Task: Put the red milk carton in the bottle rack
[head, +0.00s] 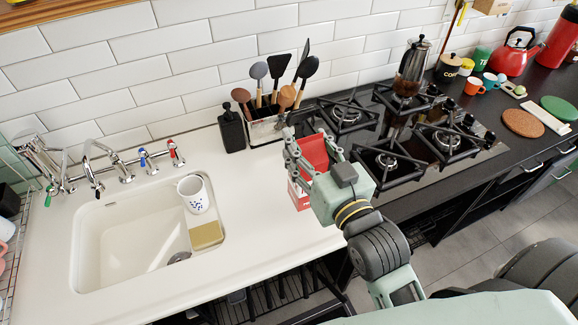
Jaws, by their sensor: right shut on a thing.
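The red milk carton (313,152) is at the right end of the white counter, beside the hob. Its lower part is white and red (299,196). My right gripper (305,142) is shut on the carton, with its fingers around the upper part. The gripper hides part of the carton, and I cannot tell whether its base touches the counter. I cannot make out a bottle rack for certain; dark slatted shelving (275,292) shows below the counter's front edge. My left gripper is not in view.
A utensil holder (263,130) and black bottle (231,130) stand behind the carton. The gas hob (405,145) with a coffee pot (411,68) is to the right. The sink (130,240), with a cup (194,194) at its edge, is left. Counter between sink and carton is clear.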

